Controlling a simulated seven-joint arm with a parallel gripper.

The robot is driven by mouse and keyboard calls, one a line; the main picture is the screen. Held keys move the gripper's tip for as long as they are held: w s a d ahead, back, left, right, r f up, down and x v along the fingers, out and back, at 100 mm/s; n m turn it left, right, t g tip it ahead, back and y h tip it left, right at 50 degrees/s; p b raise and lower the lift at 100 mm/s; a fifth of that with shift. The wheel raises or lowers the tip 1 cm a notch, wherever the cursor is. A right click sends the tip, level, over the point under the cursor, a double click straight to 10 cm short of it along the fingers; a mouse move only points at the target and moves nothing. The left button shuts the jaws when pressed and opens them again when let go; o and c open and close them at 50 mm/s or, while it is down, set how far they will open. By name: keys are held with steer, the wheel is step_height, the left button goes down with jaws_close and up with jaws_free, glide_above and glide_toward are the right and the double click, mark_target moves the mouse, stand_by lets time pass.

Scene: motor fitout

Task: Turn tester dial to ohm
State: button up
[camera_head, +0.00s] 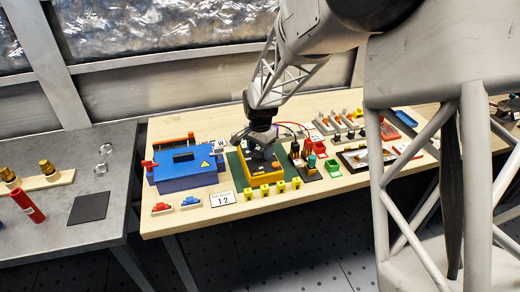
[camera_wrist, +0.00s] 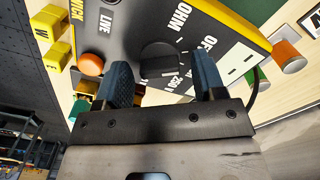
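The tester (camera_head: 265,177) is a yellow-edged box with a dark face, on the wooden table in the head view. The wrist view shows its face close up (camera_wrist: 115,45), with labels OHM, OFF, 250 V and LIVE. The round black dial (camera_wrist: 159,58) sits amid the OHM, OFF and 250 V labels; I cannot tell which label it points to. My gripper (camera_wrist: 163,82) is open, its two blue-padded fingers apart, with the dial between and beyond them in the picture. In the head view my gripper (camera_head: 262,140) is over the tester and hides its dial.
An orange button (camera_wrist: 90,64) is close to the left finger. A blue box (camera_head: 185,170) stands left of the tester, with yellow blocks (camera_head: 272,189) in front. Probes and red cables (camera_head: 303,150) are to its right. A grey bench (camera_head: 90,232) is at left.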

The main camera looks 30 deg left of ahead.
steer(key=c, duration=0.8)
steer(key=shift+n, duration=3.5)
steer(key=o, duration=0.9)
steer(key=shift+r, duration=0.1)
steer(key=shift+r, duration=3.85)
